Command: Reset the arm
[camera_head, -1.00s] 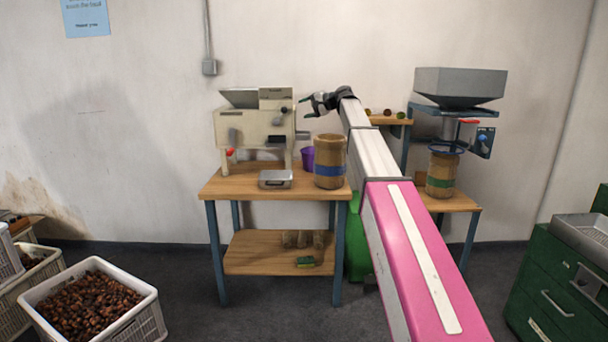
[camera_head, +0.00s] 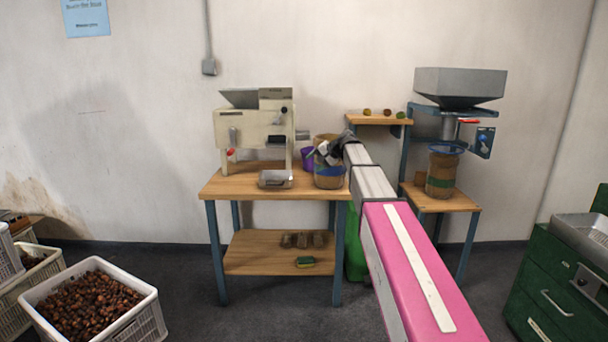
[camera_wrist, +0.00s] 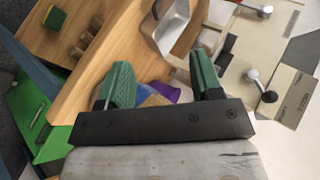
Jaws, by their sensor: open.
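My arm reaches forward over the right end of the wooden table (camera_head: 222,188). My gripper (camera_head: 322,155) is in front of the brown sack with a blue band (camera_head: 330,178) and partly hides it in the head view. In the wrist view my gripper (camera_wrist: 163,88) has its two green fingers wide apart. Nothing shows clasped between them. Part of a purple container (camera_wrist: 166,91) shows beyond the fingers. Whether the fingers touch the sack cannot be told.
A cream machine (camera_head: 254,130) and a metal tray (camera_head: 275,179) are on the table. A hopper stand (camera_head: 460,88) holds another sack with a green band (camera_head: 441,175) at right. A crate of chestnuts (camera_head: 150,318) is on the floor at left. A wall shelf (camera_head: 378,119) is behind the arm.

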